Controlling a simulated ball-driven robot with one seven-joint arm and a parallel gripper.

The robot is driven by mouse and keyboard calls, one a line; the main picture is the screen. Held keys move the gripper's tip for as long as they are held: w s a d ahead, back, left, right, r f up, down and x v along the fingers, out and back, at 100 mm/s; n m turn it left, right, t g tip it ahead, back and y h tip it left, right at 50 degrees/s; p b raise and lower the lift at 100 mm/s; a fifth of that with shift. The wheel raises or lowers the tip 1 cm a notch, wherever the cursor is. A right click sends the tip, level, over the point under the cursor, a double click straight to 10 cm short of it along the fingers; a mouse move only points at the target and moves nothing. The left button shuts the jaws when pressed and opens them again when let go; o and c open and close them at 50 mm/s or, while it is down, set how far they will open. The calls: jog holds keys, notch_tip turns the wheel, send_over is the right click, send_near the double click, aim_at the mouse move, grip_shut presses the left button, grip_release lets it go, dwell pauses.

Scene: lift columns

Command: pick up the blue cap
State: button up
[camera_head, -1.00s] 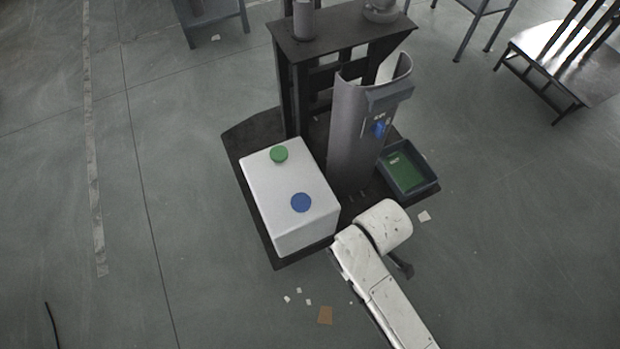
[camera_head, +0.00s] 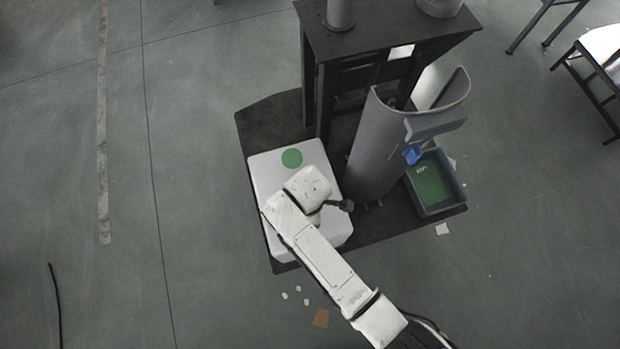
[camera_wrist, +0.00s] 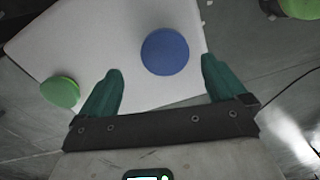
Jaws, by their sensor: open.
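The blue cap (camera_wrist: 165,52) is a round disc on top of the white box (camera_wrist: 70,32) in the wrist view. My gripper (camera_wrist: 160,82) is open, with its two green fingers apart. The cap shows between and a little beyond the fingertips, and nothing is held. In the head view my arm hides the blue cap and covers part of the white box (camera_head: 262,165). The green cap (camera_head: 292,158) sits on the far part of the box top. It also shows in the wrist view at the left, outside the left finger.
A blue-grey bin (camera_head: 462,200) with a green floor lies further right. A dark table (camera_head: 385,25) stands behind. The floor at left is open.

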jog(key=shift+s+d+f, duration=0.15)
jog(key=shift+f, duration=1.35)
jog(key=shift+s+d+f, duration=0.15)
jog(key=shift+f, duration=1.35)
jog(key=c, duration=1.1)
jog(key=shift+o, duration=0.2)
jog(key=shift+r, duration=0.1)
